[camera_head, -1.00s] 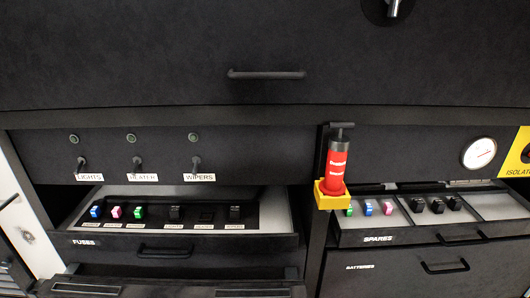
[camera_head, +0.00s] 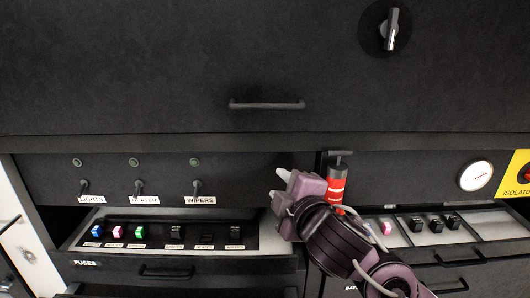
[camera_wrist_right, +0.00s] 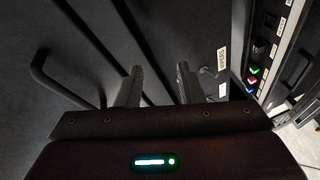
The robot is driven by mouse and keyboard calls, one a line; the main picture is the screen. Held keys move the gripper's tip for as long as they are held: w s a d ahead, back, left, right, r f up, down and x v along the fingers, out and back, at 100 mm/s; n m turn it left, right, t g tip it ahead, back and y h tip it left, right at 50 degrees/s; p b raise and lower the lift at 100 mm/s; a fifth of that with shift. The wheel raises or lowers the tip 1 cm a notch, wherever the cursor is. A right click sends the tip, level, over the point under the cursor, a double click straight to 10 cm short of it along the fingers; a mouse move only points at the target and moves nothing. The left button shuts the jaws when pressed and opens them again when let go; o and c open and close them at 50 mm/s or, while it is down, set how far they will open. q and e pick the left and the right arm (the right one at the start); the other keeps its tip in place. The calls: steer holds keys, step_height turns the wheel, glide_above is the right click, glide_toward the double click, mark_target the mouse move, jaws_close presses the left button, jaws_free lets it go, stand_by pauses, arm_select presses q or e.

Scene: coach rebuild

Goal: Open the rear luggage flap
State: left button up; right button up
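The rear luggage flap (camera_head: 180,60) is the wide black panel across the top of the head view, and it looks shut. Its dark bar handle (camera_head: 266,105) lies level near its lower edge. A grey turn latch (camera_head: 391,30) stands nearly upright on a round black plate at upper right. My right gripper (camera_head: 279,184) is below and slightly right of the handle, pointing left, apart from it. In the right wrist view its two fingers (camera_wrist_right: 158,86) are spread with nothing between them, and the bar handle (camera_wrist_right: 48,78) shows at left. My left gripper is not in view.
Below the flap are several switches (camera_head: 139,188) and an open fuses drawer (camera_head: 110,268). A red cylinder (camera_head: 337,182) stands partly behind my right arm. An open spares drawer (camera_head: 490,228), a gauge (camera_head: 476,175) and a yellow isolator panel (camera_head: 515,173) are at right.

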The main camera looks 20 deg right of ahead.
mark_target(267, 109)
step_height(267, 109, up, 12)
steer(key=n+t+y, duration=0.2)
steer(key=n+t, duration=0.2)
steer(key=n, duration=0.1)
steer(key=shift+n, duration=0.3)
steer(key=p+x, duration=0.2)
steer(key=x, duration=0.6)
steer(key=shift+r, duration=0.15)
jaws_close()
